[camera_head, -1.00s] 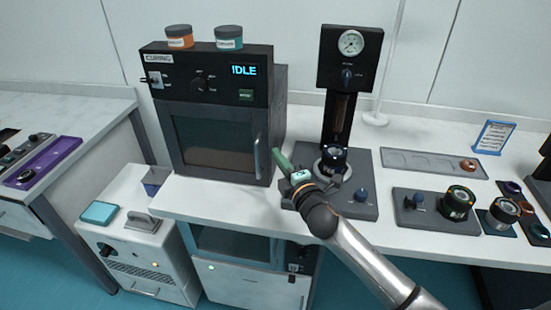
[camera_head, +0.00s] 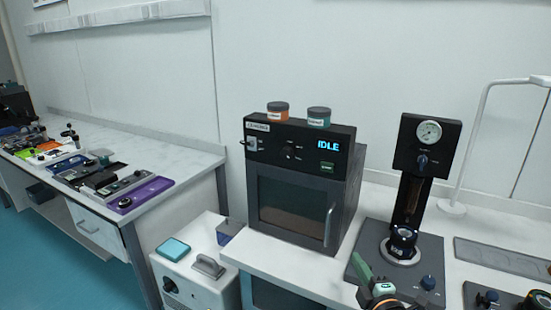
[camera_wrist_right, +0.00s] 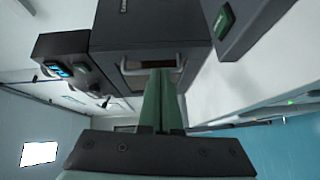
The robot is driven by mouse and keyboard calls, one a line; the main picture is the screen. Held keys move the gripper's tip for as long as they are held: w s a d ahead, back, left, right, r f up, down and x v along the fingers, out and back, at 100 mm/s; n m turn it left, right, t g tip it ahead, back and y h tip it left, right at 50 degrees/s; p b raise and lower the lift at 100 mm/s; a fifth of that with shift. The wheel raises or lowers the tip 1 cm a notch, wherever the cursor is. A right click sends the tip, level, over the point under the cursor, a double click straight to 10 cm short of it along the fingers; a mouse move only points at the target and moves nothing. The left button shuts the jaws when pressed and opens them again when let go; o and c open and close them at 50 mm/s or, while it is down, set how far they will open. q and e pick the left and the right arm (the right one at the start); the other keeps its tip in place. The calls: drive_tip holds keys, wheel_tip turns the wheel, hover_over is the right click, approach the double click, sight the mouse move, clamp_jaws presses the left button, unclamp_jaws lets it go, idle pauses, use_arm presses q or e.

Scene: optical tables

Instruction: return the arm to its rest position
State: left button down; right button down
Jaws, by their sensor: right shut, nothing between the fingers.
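My right gripper (camera_head: 362,272), with green fingers, is at the lower edge of the head view, in front of the left part of the press base. Its fingers are shut with nothing between them. In the right wrist view the two green fingers (camera_wrist_right: 161,75) lie together and point toward the curing oven's door handle (camera_wrist_right: 150,68). A gap to the oven cannot be judged exactly from that view. Most of my right arm is below the head view's edge. My left gripper is not in view.
The curing oven (camera_head: 300,180) reads IDLE and has two jars on top. The press (camera_head: 425,145), with a gauge, stands right of it, close to my right gripper. A grey tray (camera_head: 500,258) lies farther right. A white cabinet (camera_head: 195,280) stands left of the oven.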

drive_tip(key=s+a+f+m+g, duration=0.4)
drive_tip(key=s+f+m, duration=0.3)
drive_tip(key=s+f, duration=0.4)
drive_tip(key=s+a+f+m+g+y, duration=0.1)
drive_tip(key=s+a+f+m+g, duration=0.2)
drive_tip(key=s+f+m, duration=0.5)
drive_tip(key=s+f+g, duration=0.1)
drive_tip(key=s+f, duration=0.3)
drive_tip(key=s, duration=0.6)
drive_tip(key=shift+a+f, duration=0.2)
drive_tip(key=shift+a, duration=0.2)
